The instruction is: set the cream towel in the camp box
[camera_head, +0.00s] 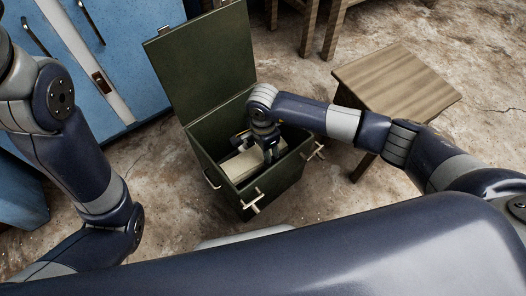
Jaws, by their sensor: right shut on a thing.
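The camp box (212,186) is a dark green box on the floor with its lid (205,62) standing open at the back. My right gripper (268,155) reaches down inside it from the right. It is shut on the cream towel (240,166), a pale folded block that shows inside the box beside the fingers. The fingertips are partly hidden, and I cannot tell whether the towel touches the box floor. My left arm comes in at the left, but its gripper is out of view.
A small wooden stool (396,82) stands right of the box, under my right arm. Blue cabinets (125,50) stand at the left. Wooden legs (309,28) show at the back. Bare stained floor (345,205) lies in front of the stool.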

